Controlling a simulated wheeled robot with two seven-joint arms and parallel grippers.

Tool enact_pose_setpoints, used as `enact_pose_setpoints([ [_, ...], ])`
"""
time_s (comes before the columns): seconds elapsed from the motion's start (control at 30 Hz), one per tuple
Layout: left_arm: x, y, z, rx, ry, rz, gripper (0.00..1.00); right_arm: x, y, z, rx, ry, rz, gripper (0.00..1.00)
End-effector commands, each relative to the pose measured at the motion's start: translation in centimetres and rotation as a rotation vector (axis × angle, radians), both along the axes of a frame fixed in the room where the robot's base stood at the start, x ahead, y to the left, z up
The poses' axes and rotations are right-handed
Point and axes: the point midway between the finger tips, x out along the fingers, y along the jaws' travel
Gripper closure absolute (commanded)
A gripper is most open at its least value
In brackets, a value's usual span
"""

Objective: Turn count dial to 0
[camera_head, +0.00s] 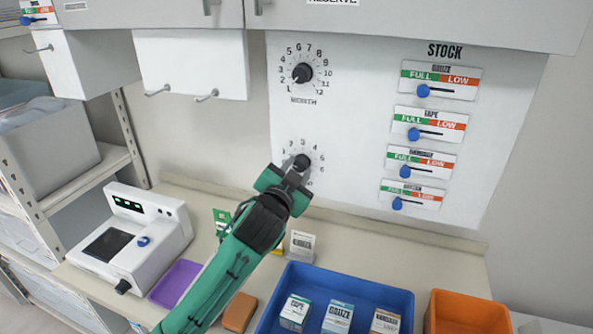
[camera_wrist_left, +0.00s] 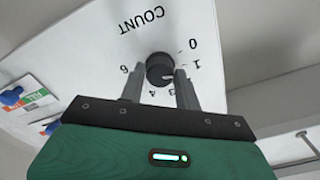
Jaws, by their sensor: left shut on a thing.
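The count dial (camera_head: 302,161) is a dark round knob on the white wall panel, below the month dial. My left gripper (camera_head: 293,172) reaches up to it from below and covers part of its scale. In the left wrist view, the two fingers of my left gripper (camera_wrist_left: 160,80) are shut on the sides of the count dial's knob (camera_wrist_left: 159,66). The word COUNT and the numbers 0, 1 and 6 show upside down around it there. A small pale mark shows on the knob, but I cannot tell which number it points at. My right gripper is not in view.
The month dial (camera_head: 302,73) is above. Several stock sliders with blue knobs, such as the gauze slider (camera_head: 439,80), are to the right. Below are a blue tray (camera_head: 385,285) with boxes, an orange bin (camera_head: 466,312), a purple tray (camera_head: 175,281) and a white device (camera_head: 145,245).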

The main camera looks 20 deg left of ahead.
Motion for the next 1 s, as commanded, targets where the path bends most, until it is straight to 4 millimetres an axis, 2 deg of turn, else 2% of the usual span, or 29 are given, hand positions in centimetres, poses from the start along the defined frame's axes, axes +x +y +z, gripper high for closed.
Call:
enact_pose_setpoints([
  [0.6, 0.0, -0.1, 0.0, -0.427, 0.016, 0.0, 0.9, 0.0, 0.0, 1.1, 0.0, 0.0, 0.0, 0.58],
  [1.0, 0.0, -0.1, 0.0, -0.563, 0.02, 0.0, 0.9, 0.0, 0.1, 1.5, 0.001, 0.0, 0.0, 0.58],
])
